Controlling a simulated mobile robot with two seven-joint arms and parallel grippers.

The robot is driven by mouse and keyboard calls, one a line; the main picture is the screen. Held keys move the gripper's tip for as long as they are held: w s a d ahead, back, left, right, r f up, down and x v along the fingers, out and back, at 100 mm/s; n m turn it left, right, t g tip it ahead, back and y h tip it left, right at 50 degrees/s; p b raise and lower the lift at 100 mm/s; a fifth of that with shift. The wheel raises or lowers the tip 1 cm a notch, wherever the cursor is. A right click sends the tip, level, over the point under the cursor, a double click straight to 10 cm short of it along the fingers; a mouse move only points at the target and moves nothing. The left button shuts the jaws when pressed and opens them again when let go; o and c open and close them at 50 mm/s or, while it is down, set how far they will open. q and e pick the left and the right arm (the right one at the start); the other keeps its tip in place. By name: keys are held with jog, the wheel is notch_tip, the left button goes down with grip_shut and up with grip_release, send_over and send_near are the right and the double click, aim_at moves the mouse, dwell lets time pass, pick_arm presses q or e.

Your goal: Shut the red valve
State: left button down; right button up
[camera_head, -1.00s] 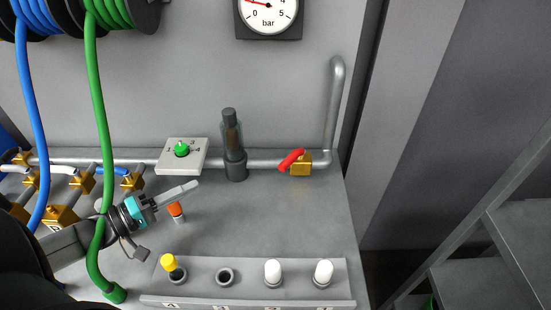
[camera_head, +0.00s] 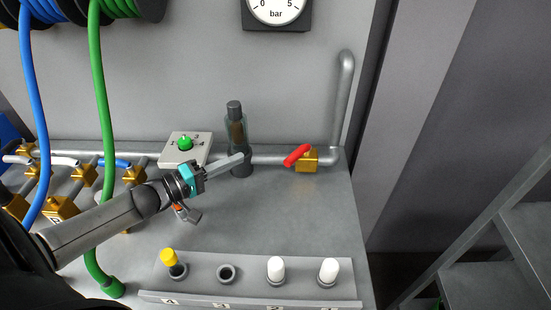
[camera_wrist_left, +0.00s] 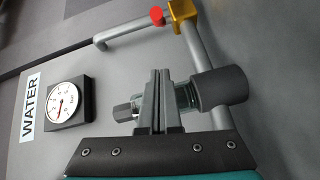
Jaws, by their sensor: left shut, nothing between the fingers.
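The red valve handle (camera_head: 297,154) sits on a brass valve body (camera_head: 307,160) on the grey pipe at the right of the bench. The handle slants, its free end down to the left. In the left wrist view the red handle (camera_wrist_left: 157,16) shows end-on at the top, beside the brass body (camera_wrist_left: 182,11). My left gripper (camera_head: 240,158) is shut and empty, its fingers pointing right, left of the valve and apart from it. In the head view its tips overlap the dark-capped glass filter. In the left wrist view the closed fingers (camera_wrist_left: 157,100) show centrally. My right gripper is not in view.
The glass filter (camera_head: 236,130) stands on the pipe between gripper and valve. A switch box with a green knob (camera_head: 185,143) is left of it. A rack (camera_head: 250,292) holds a yellow plug and white plugs in front. A green hose (camera_head: 104,130) hangs by my arm.

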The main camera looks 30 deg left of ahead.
aim_at(296, 155)
pick_arm(q)
jog(key=w+d+f+b, duration=0.1)
jog(key=w+d, duration=0.6)
jog(key=shift+d, duration=0.3)
dwell(0.5)
jog(key=shift+d+p, duration=0.25)
jog(key=shift+p, duration=0.1)
